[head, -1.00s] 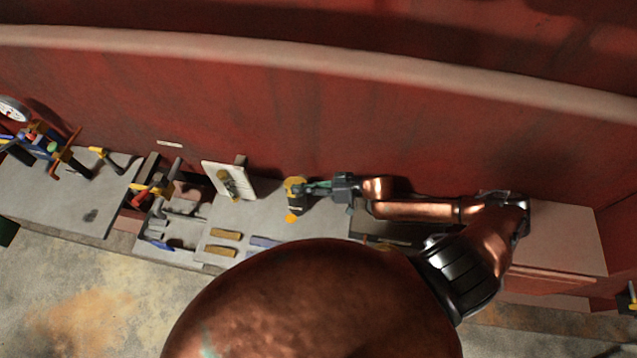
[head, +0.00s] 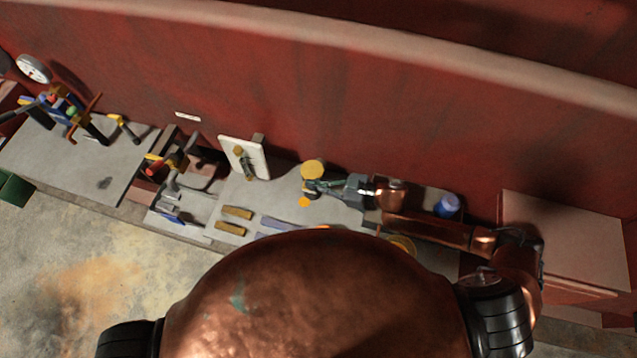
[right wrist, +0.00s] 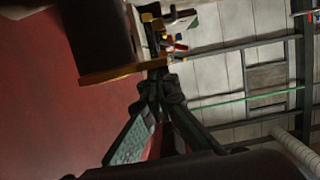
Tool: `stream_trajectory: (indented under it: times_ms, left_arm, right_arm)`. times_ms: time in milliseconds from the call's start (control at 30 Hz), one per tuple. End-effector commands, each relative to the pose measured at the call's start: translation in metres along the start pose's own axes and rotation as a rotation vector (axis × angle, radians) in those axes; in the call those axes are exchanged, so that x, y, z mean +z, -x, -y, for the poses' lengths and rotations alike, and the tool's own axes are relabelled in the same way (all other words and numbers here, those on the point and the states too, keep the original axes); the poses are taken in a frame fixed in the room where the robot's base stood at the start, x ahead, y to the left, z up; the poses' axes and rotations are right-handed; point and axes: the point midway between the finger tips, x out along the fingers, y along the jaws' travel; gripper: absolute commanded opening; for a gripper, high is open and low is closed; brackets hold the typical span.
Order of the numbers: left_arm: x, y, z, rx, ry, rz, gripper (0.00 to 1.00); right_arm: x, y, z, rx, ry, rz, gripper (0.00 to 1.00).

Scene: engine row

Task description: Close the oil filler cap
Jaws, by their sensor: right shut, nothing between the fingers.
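The oil filler cap appears to be the yellow disc (head: 312,169) on a dark neck at the middle of the bench, near the red wall. In the right wrist view a dark cylinder with a yellow rim (right wrist: 122,73) fills the upper left, probably the same filler close up. My right gripper (head: 317,187) is shut and empty, just below the disc and beside the neck. Its fingertips (right wrist: 158,73) come together by the end of the yellow rim; I cannot tell contact. Whether the disc lies flat on the neck is unclear. My left gripper is not in view.
An orange spot (head: 304,202) lies in front of the filler. A white panel with a handle (head: 232,143) stands to its left. A blue cap (head: 447,205) is behind my right arm. Tools crowd the left; a box (head: 565,240) stands at right.

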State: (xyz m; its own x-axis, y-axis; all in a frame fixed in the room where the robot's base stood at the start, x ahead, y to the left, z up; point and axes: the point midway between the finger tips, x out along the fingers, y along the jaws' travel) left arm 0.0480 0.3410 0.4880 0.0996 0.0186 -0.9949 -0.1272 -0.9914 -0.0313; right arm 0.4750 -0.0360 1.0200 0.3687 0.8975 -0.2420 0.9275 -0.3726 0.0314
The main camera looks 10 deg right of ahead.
Motion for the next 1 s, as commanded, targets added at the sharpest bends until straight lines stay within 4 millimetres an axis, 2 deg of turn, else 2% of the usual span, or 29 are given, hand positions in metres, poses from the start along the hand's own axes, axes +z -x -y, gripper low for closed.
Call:
stream_trajectory:
  times_ms: [467,800,1000]
  left_arm:
    - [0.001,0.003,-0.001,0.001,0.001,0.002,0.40]
    - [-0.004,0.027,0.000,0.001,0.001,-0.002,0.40]
    - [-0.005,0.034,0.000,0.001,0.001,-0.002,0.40]
  right_arm:
    - [0.001,0.007,-0.001,0.002,-0.002,0.003,0.00]
    - [-0.003,0.060,-0.007,-0.007,0.001,0.003,0.00]
    - [-0.003,0.083,-0.009,-0.012,0.002,0.001,0.00]
